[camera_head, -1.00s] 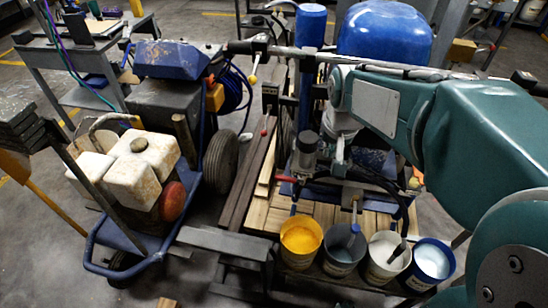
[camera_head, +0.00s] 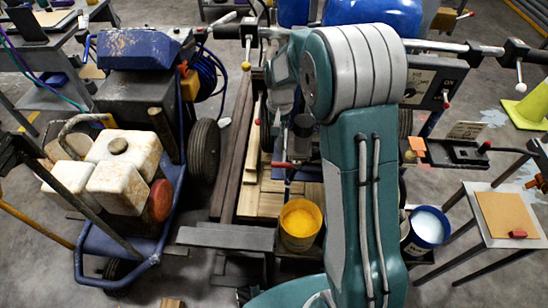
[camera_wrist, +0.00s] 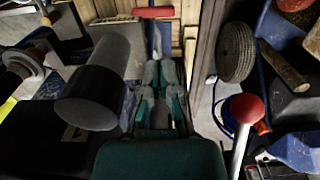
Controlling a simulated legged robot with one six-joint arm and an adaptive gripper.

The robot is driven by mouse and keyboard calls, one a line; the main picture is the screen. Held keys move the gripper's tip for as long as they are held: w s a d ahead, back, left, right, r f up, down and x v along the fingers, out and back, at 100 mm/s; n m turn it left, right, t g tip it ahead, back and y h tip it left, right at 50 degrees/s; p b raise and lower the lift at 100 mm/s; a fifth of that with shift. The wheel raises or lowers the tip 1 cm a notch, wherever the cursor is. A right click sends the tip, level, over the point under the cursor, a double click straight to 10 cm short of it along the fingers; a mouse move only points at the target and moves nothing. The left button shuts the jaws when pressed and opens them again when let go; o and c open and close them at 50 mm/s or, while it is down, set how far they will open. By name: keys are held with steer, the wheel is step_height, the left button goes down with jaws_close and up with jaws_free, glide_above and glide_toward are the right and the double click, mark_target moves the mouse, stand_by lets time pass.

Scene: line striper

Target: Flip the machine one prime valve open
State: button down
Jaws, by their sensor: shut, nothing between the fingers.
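A red-handled lever (camera_head: 282,164), possibly the prime valve, shows beside the pump at the centre of the head view. A red handle also lies across the top of the wrist view (camera_wrist: 154,12). I cannot tell whether that valve is open. My gripper (camera_wrist: 160,72) has teal and grey fingers, shut and empty, below the red handle in the picture; I see no contact. A grey and black cylinder (camera_wrist: 105,75) stands left of the fingers. A red ball knob on a rod (camera_wrist: 247,108) is at the right.
A blue-framed cart with a stained white tank (camera_head: 122,160) stands at left. A handlebar (camera_head: 440,46) crosses behind. A small table (camera_head: 490,238) stands at right.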

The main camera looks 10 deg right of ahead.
steer(key=shift+d+f, duration=0.1)
steer(key=shift+d, duration=0.05)
glide_toward(277, 163)
steer(key=f, duration=0.8)
steer(key=shift+s+d, duration=0.2)
steer(key=shift+d, duration=0.1)
steer(key=shift+w+a+f, duration=0.1)
steer(key=shift+a+f, duration=0.1)
steer(key=shift+f, duration=0.3)
steer(key=shift+w+a+f, duration=0.1)
steer(key=shift+a+f, duration=0.05)
steer(key=shift+f, duration=0.3)
steer(key=shift+r, duration=0.15)
step_height(277, 163, up, 12)
